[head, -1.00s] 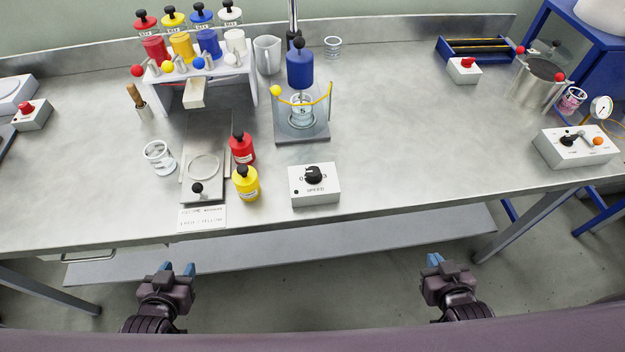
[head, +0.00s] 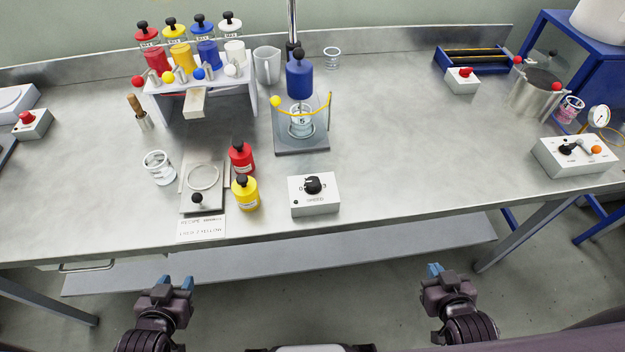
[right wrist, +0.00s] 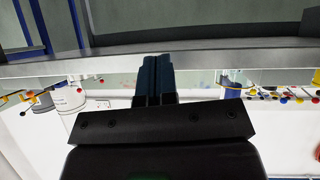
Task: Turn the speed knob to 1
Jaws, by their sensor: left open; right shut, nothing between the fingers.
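The speed box (head: 314,205) is a white box near the front edge of the bench in the head view. Its black speed knob (head: 313,186) sits on top, with printed marks around it too small to read surely. My left gripper (head: 176,281) is open and empty, in front of the bench edge at lower left. My right gripper (head: 434,269) is shut and empty, in front of the bench edge to the right of the box. In the right wrist view its shut fingers (right wrist: 154,78) show. Both grippers are well apart from the knob.
Behind the box stands a mixer with a blue body (head: 299,78) above a beaker (head: 301,122). Red (head: 241,158) and yellow (head: 245,194) bottles stand left of the box. A white control box (head: 574,156) is at far right. The bench right of the speed box is clear.

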